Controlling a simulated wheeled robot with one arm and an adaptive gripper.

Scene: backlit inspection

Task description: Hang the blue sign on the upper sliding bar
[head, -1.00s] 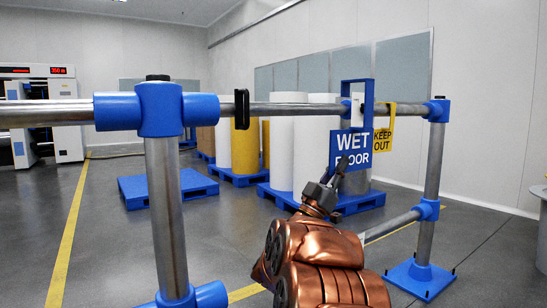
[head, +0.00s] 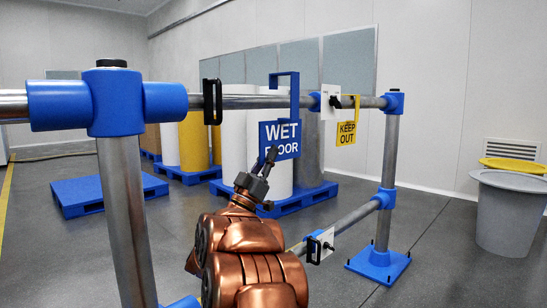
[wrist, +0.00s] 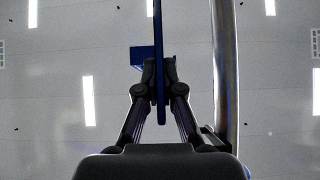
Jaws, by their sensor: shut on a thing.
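My gripper (head: 267,160) is shut on the blue WET FLOOR sign (head: 283,141) at its lower left edge and holds it upright. The sign's tall hook (head: 294,90) rises in front of the upper bar (head: 245,102); its short end points left, above the bar's line. In the wrist view my gripper (wrist: 160,75) pinches the sign (wrist: 160,30), seen edge-on. The bar (wrist: 225,70) runs to its right with a gap, and a blue hook part (wrist: 142,56) sticks out to the left. I see no contact between hook and bar.
A yellow KEEP OUT sign (head: 346,132) hangs right of the blue sign, near a white plate with a black handle (head: 331,98). A black bracket (head: 212,102) sits further left on the bar. A blue-jointed post (head: 122,180) stands near left. A grey bin (head: 508,215) stands right.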

